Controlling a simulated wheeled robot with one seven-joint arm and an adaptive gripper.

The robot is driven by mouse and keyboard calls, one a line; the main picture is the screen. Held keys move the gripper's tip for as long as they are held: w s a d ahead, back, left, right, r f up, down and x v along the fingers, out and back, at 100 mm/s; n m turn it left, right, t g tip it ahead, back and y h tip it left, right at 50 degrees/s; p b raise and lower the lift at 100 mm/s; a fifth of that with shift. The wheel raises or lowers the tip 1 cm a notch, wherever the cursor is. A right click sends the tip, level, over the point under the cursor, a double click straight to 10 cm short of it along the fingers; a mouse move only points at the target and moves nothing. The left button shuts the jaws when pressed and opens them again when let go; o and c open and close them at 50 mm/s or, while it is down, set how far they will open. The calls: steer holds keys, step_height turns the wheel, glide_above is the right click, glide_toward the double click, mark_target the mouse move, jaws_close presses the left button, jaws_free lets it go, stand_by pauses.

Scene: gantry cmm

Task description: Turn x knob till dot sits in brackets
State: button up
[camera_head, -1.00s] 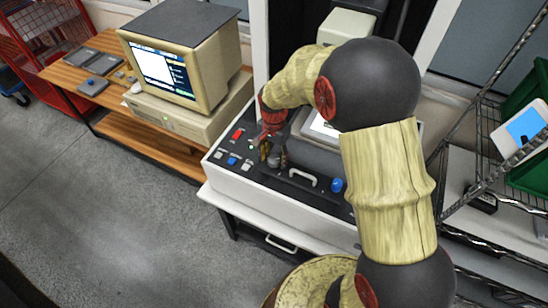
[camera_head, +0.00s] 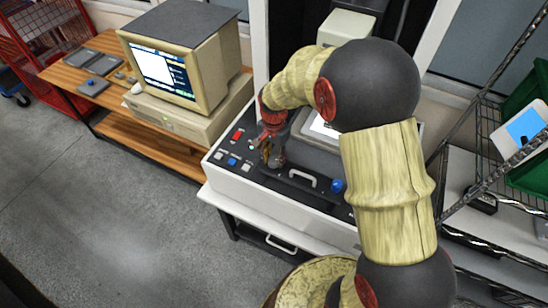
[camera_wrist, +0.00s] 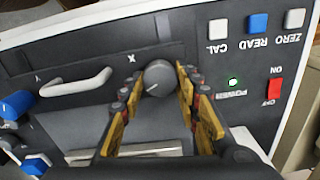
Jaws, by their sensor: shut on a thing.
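The grey round x knob (camera_wrist: 158,78) stands on the dark control panel, next to a small letter X. A pale pointer line on it points to the lower left in the wrist view. My gripper (camera_wrist: 160,84) has one finger on each side of the knob and is shut on it. In the head view my gripper (camera_head: 271,153) points down at the panel, and its fingers mostly hide the knob. The monitor (camera_head: 165,72) on the left shows a pale plot and a blue side panel. I cannot make out a dot or brackets at this size.
A pale handle (camera_wrist: 77,83) lies beside the knob, with a blue knob (camera_wrist: 15,106) beyond it. A red power switch (camera_wrist: 274,89) and the blue READ button (camera_wrist: 258,24) are on the other side. A wire rack (camera_head: 480,150) stands at the right.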

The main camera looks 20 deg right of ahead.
mark_target(274, 159)
steer(key=shift+n, duration=0.3)
steer(key=n+p, duration=0.2)
steer(key=n, duration=0.3)
steer(key=shift+r, duration=0.1)
steer(key=n+p, duration=0.1)
steer(key=n, duration=0.5)
steer(key=shift+n, duration=0.3)
stand_by(0.4)
steer(key=o, duration=1.2)
steer(key=shift+c, duration=0.2)
step_height(274, 159, up, 12)
